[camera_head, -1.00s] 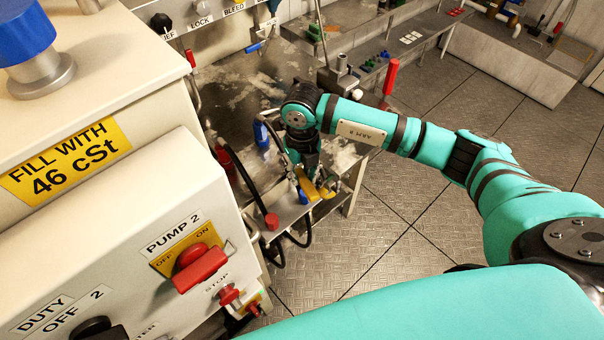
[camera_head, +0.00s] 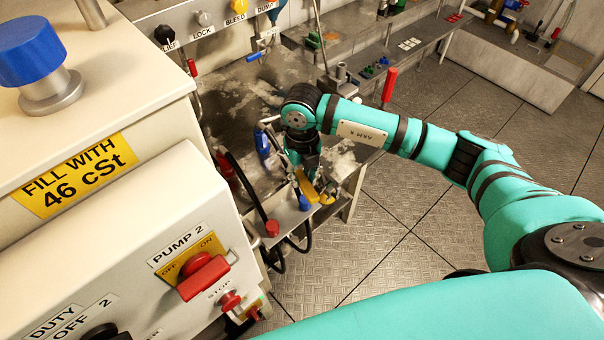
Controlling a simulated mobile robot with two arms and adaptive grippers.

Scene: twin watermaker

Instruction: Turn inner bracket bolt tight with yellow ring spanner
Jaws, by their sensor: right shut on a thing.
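My right arm reaches from the right over the bench, and its gripper (camera_head: 307,178) points down at the bench's front edge. It is small and partly hidden by its own wrist. It is shut on the yellow ring spanner (camera_head: 308,191), a short yellow piece showing just below the fingers. Another yellow part (camera_head: 327,198) shows just to the right; I cannot tell whether it belongs to the spanner. The inner bracket bolt cannot be made out, nor whether the spanner's ring is around it. My left gripper is not in view.
A cream panel with a red PUMP 2 switch (camera_head: 204,276) fills the left foreground. Black hoses (camera_head: 248,190) loop beside the gripper. A blue-handled item (camera_head: 262,139) and a red-capped part (camera_head: 272,228) are close by. A red handle (camera_head: 389,86) stands farther right. The plate floor (camera_head: 390,250) is clear.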

